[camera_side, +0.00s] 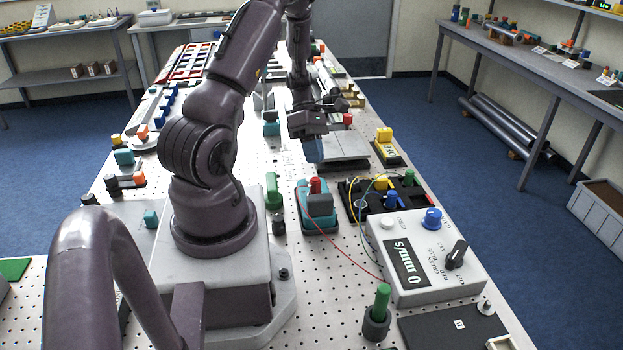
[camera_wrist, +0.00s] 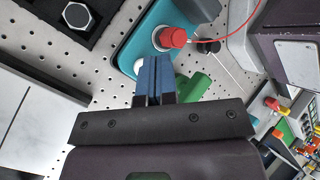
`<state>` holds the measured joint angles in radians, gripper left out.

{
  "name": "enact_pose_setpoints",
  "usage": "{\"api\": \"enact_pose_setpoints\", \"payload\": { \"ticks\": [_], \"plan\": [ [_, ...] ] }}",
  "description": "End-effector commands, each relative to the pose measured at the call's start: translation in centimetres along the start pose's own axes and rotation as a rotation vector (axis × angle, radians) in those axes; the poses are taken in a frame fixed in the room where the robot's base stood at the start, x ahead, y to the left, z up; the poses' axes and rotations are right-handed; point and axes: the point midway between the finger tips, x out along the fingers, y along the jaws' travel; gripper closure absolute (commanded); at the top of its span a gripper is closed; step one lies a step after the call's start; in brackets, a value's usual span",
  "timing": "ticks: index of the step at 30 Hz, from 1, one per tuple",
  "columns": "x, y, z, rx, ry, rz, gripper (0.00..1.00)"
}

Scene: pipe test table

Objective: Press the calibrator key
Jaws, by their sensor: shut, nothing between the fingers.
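A teal block (camera_side: 322,222) with a red-capped part (camera_side: 315,185) on top stands on the pegboard table, right of my base. I take it to be the calibrator, though no label on it is legible. In the wrist view the teal block (camera_wrist: 130,45) shows its red cap (camera_wrist: 172,37) and a small white round part (camera_wrist: 139,67), which may be the key. My gripper (camera_side: 313,150) is shut and empty, with blue fingertips pointing down, beyond the teal block in the side view. In the wrist view the fingertips (camera_wrist: 155,62) overlap the block's edge beside the white part; contact cannot be told.
A white meter box (camera_side: 425,255) reads 0 mm/s and has a blue knob, a black knob and a white button. A red wire runs from it toward the teal block. A green-handled tool (camera_side: 273,190) stands left of the block. A grey plate (camera_side: 342,148) lies behind.

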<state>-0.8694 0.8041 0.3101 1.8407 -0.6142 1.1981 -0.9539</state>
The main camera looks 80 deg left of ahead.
Motion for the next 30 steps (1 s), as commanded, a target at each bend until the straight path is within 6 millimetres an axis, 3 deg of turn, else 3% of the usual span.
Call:
{"api": "enact_pose_setpoints", "payload": {
  "ticks": [9, 30],
  "plan": [
    [2.2, 1.2, -1.2, 0.0, 0.0, 0.0, 1.0],
    [2.3, 1.3, -1.2, 0.001, 0.0, 0.001, 1.0]
  ]
}}
